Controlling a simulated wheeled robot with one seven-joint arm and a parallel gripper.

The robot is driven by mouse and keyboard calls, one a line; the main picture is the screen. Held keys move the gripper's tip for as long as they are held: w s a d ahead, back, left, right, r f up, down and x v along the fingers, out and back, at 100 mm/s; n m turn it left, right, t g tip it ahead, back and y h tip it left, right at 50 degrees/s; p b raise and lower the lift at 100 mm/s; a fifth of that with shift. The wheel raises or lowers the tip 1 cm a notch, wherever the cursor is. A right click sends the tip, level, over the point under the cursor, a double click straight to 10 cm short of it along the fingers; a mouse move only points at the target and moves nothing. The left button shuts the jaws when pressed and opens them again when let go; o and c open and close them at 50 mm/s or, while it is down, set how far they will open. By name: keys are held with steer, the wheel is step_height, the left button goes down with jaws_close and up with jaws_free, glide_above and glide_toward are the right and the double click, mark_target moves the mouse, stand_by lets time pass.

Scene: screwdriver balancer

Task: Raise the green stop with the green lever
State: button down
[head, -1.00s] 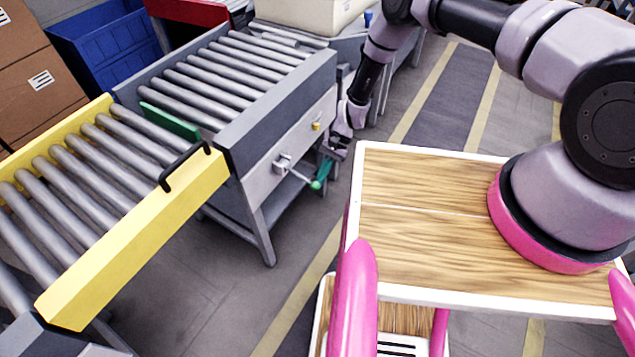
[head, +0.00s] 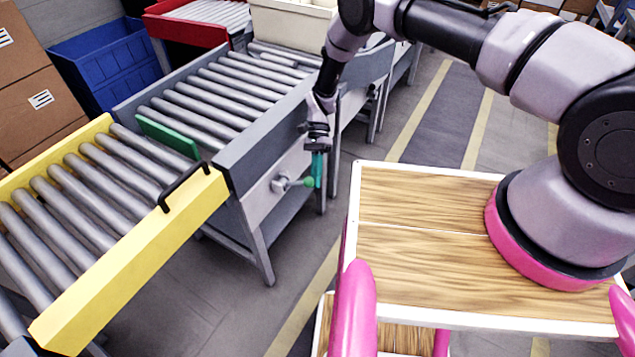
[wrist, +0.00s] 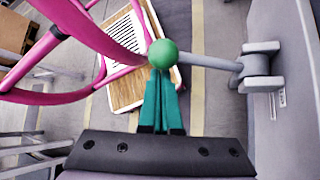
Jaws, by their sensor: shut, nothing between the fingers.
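The green stop (head: 168,137) is a flat plate standing across the rollers, its upper part showing at the joint between the yellow and grey conveyor sections. The green lever's knob (head: 310,182) sits on a grey rod from a pivot (head: 280,183) on the grey conveyor's side. The rod looks roughly level in the head view. My gripper (head: 317,184) points down beside the knob, teal fingers shut and empty. In the wrist view the knob (wrist: 163,54) lies right at the tips of the fingers (wrist: 161,84); I cannot tell whether they touch.
The yellow conveyor section (head: 130,255) with a black handle (head: 183,186) joins the grey conveyor (head: 265,130). A blue bin (head: 105,65) and cardboard boxes (head: 35,90) stand behind at left. Open floor lies between the conveyor and my wooden-topped base.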

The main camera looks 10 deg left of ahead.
steer(key=shift+a+r, duration=0.15)
steer(key=shift+r, duration=0.1)
steer(key=shift+w, duration=0.1)
stand_by(0.4)
steer(key=w+d+r, duration=0.1)
steer(key=w+r, duration=0.2)
steer(key=w, duration=0.6)
steer(key=shift+d, duration=0.1)
stand_by(0.4)
